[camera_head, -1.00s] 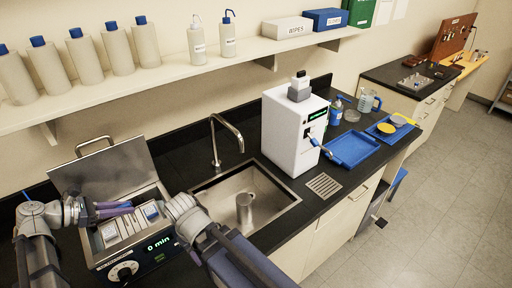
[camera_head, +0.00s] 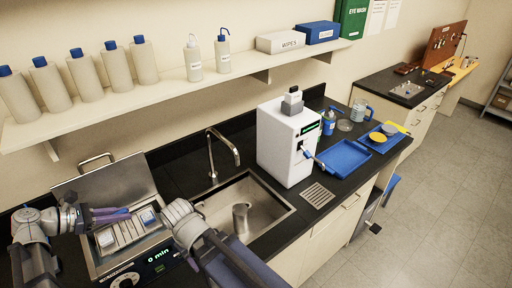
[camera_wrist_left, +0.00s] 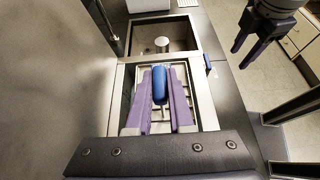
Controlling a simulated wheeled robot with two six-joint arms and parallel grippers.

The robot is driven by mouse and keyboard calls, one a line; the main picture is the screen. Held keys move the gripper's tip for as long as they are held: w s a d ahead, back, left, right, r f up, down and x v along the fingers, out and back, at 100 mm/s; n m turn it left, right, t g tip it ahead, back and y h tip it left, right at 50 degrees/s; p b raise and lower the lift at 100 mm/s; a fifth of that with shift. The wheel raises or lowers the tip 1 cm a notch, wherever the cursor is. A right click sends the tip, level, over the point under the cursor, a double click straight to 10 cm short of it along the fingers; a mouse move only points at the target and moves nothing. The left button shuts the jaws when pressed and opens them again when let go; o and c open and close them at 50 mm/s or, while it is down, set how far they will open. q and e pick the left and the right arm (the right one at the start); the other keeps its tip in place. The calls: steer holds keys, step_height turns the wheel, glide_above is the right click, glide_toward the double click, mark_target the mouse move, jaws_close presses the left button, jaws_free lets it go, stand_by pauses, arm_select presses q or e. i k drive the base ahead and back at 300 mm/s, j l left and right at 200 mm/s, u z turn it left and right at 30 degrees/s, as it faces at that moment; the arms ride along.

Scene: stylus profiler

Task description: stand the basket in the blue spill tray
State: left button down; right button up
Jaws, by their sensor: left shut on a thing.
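My left gripper (camera_head: 122,215) is over the open steel bath (camera_head: 92,262) at the lower left. In the left wrist view its purple fingers (camera_wrist_left: 160,92) are shut on the blue handle (camera_wrist_left: 159,78) of the basket. The basket (camera_head: 125,234) is a metal frame with pale pieces in it, low within the bath opening; I cannot tell whether it touches the bottom. The blue spill tray (camera_head: 345,156) lies empty on the counter right of the white instrument. My right gripper (camera_wrist_left: 246,45) shows in the left wrist view, empty with its fingers apart; its wrist hides its fingers in the head view.
The sink (camera_head: 270,208) with a steel cup (camera_head: 241,218) and tall faucet (camera_head: 222,148) lies between bath and white instrument (camera_head: 284,145). The bath lid (camera_head: 110,188) stands raised behind. A smaller blue tray (camera_head: 372,143) with yellow-topped items, and bottles, are beyond the spill tray.

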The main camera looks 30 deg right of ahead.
mark_target(348, 162)
steer(key=k+l+z, duration=0.1)
steer(key=k, duration=0.3)
steer(key=k+l+z, duration=0.1)
steer(key=l, duration=0.8)
steer(key=i+l+z, duration=0.1)
steer(key=l, duration=0.35)
steer(key=i+l, duration=0.1)
steer(key=l, duration=0.3)
steer(key=i+l+z, duration=0.15)
steer(key=l, duration=0.7)
steer(key=i+l+z, duration=0.15)
steer(key=i+l, duration=0.2)
steer(key=l, duration=0.15)
steer(key=i+l+z, duration=0.15)
steer(key=i+l, duration=0.25)
steer(key=l, duration=0.1)
